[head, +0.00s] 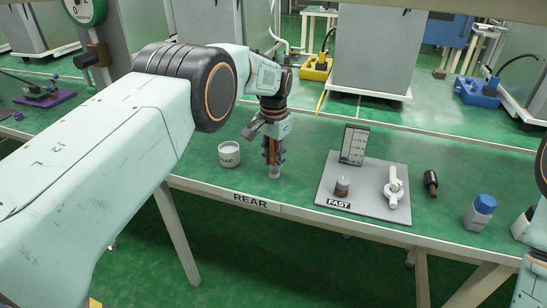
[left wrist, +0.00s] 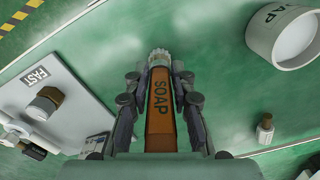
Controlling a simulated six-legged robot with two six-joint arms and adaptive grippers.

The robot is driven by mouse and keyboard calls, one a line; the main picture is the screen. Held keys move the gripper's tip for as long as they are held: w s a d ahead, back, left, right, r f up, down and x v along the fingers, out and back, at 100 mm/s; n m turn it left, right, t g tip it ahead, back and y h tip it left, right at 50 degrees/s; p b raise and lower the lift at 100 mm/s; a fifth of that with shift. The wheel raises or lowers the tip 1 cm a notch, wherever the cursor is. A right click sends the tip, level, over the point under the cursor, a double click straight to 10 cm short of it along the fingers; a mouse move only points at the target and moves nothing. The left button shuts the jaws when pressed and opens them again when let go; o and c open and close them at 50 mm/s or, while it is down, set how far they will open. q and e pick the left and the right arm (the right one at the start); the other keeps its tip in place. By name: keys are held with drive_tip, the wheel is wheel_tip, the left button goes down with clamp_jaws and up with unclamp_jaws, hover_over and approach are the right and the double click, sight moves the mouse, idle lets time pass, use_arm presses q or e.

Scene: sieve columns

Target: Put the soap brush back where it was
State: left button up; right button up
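The soap brush (left wrist: 160,98) has an orange-brown handle marked SOAP and a pale bristle end. My left gripper (head: 273,158) has its fingers closed on both sides of the handle, and the brush (head: 275,172) points down, roughly upright. Its lower end is close to the green bench; I cannot tell whether it touches. A white cup (head: 229,155) with partly visible SOAP lettering stands on the bench just left of the gripper. The cup also shows at the upper right of the left wrist view (left wrist: 290,35). The right gripper is not visible; only part of my right arm shows.
Right of the gripper, a grey board (head: 365,195) marked FAST carries a small jar, a white valve and an upright scale panel. Further right are a dark bottle (head: 431,183) and a blue-capped bottle (head: 480,213). The bench's front rim (head: 251,200) is marked REAR.

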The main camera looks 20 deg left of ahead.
use_arm(q)
drive_tip(key=o, duration=0.4)
drive_tip(key=shift+r, duration=0.3)
drive_tip(key=shift+r+p, duration=0.75)
drive_tip(key=shift+r, duration=2.85)
